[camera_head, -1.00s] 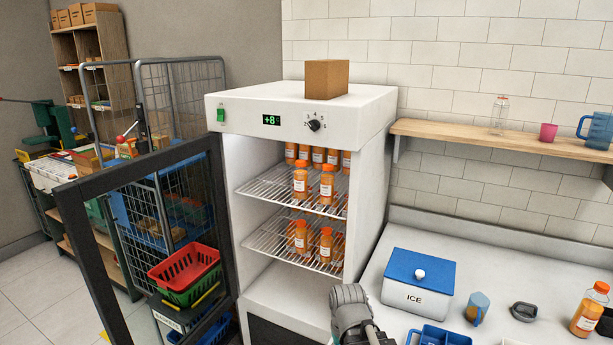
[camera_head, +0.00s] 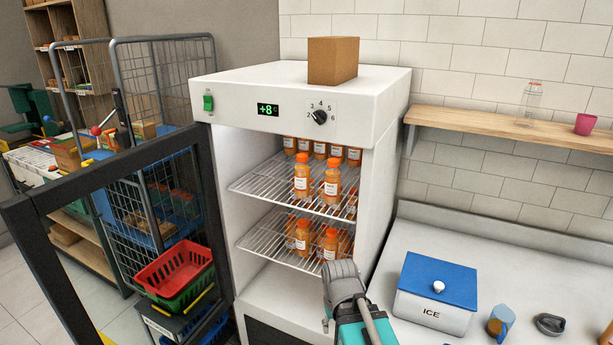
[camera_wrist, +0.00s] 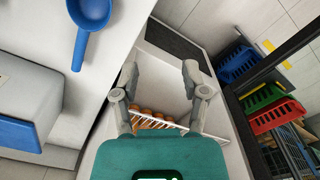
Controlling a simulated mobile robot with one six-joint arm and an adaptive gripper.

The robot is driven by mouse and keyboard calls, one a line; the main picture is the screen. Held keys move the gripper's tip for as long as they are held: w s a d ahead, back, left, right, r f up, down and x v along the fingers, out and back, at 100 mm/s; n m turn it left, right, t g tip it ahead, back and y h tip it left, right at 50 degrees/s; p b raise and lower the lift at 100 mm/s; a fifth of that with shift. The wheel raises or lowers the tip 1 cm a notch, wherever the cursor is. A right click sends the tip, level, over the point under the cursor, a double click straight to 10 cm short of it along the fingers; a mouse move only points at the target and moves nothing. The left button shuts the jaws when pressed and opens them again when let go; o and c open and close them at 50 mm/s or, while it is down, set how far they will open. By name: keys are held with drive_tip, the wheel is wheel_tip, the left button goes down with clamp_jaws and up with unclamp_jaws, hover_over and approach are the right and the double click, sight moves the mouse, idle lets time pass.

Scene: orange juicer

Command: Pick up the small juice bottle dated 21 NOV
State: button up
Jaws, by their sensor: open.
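Small orange juice bottles with orange caps and white labels stand in the open fridge (camera_head: 283,97). On the upper shelf (camera_head: 262,186), two stand at the front, a left one (camera_head: 301,184) and a right one (camera_head: 332,187), with several more (camera_head: 320,150) behind. Several others (camera_head: 303,238) stand on the lower shelf (camera_head: 262,238). The dates are too small to read, so I cannot tell which is 21 NOV. My gripper (camera_wrist: 158,76) is open and empty in the wrist view. Several bottles (camera_wrist: 150,119) show beyond its fingers, partly hidden, apart from them.
The dark-framed fridge door (camera_head: 62,252) stands open at left, beside a wire cage trolley (camera_head: 150,100) and red basket (camera_head: 175,270). A cardboard box (camera_head: 333,62) sits on the fridge. The counter at right holds a blue-lidded ice box (camera_head: 434,300).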

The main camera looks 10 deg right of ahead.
drive_tip(key=shift+a, duration=0.25)
drive_tip(key=o, duration=0.4)
drive_tip(key=shift+w, duration=0.25)
drive_tip(key=shift+o, duration=1)
drive_tip(key=w+r+m+t+h+p, duration=0.2)
drive_tip(key=w+r+h+p, duration=0.1)
drive_tip(key=w, duration=0.6)
wheel_tip(320, 180, up, 2)
drive_tip(key=shift+w+r+m+p, duration=0.2)
drive_tip(key=shift+w+m+p, duration=0.15)
drive_tip(key=shift+p, duration=0.4)
drive_tip(key=m+t+h+p, duration=0.5)
drive_tip(key=t+p, duration=0.4)
drive_tip(key=p, duration=0.1)
approach(298, 179)
drive_tip(key=a, duration=0.1)
drive_tip(key=shift+s+r, duration=0.1)
drive_tip(key=shift+r, duration=0.1)
drive_tip(key=b+x, duration=0.3)
drive_tip(key=x, duration=0.5)
drive_tip(key=shift+s+f+b, duration=0.1)
drive_tip(key=shift+b, duration=0.2)
drive_tip(key=shift+d, duration=0.4)
